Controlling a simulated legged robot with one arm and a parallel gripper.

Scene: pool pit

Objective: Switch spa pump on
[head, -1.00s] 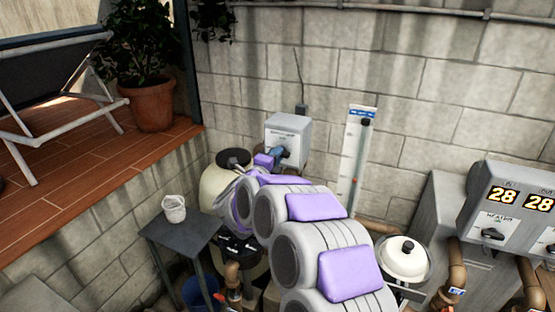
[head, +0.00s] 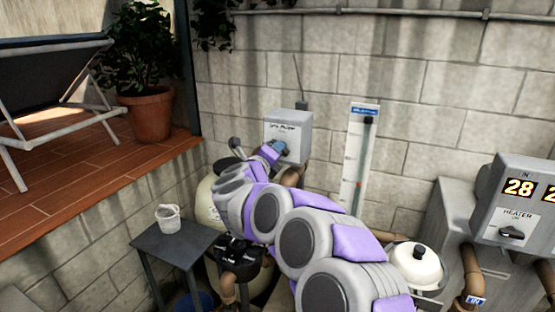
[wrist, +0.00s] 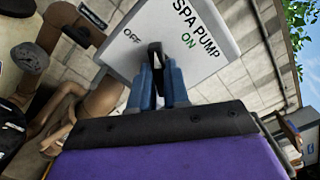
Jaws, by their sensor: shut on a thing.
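In the head view my gripper (head: 279,147) is at the box's front and hides the knob.
A heater control box (head: 519,206) with lit digits stands at the right. A white-lidded pot (head: 416,264) and pipes stand low near my arm. A potted plant (head: 151,112) is on the raised deck.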

